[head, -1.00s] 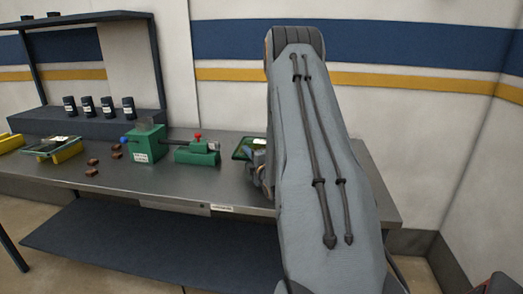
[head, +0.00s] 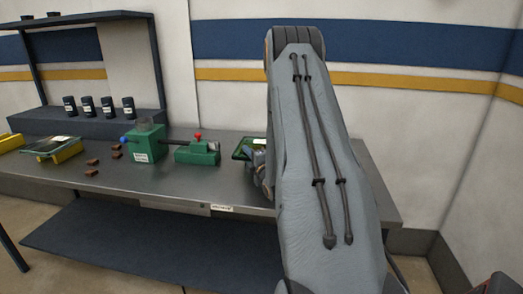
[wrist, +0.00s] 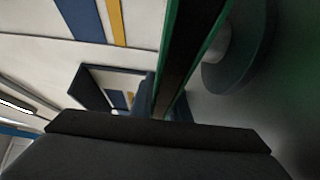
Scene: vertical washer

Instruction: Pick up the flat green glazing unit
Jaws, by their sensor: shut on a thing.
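The flat green glazing unit (head: 242,151) shows in the head view as a small green piece with a pale patch, at the left side of my arm. My gripper (head: 260,170) is beside it, mostly hidden behind my arm. In the wrist view the glazing unit (wrist: 196,45) is seen edge-on, with two green edges and a dark band between them. My gripper (wrist: 168,103) is shut on its edge there. I cannot tell whether the unit is clear of the bench.
The steel bench (head: 215,187) holds a green machine (head: 146,144), a green block with a red knob (head: 197,152), several brown pieces (head: 92,162) and a glass panel on a yellow support (head: 52,146). Dark cups (head: 87,105) stand on the rear shelf.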

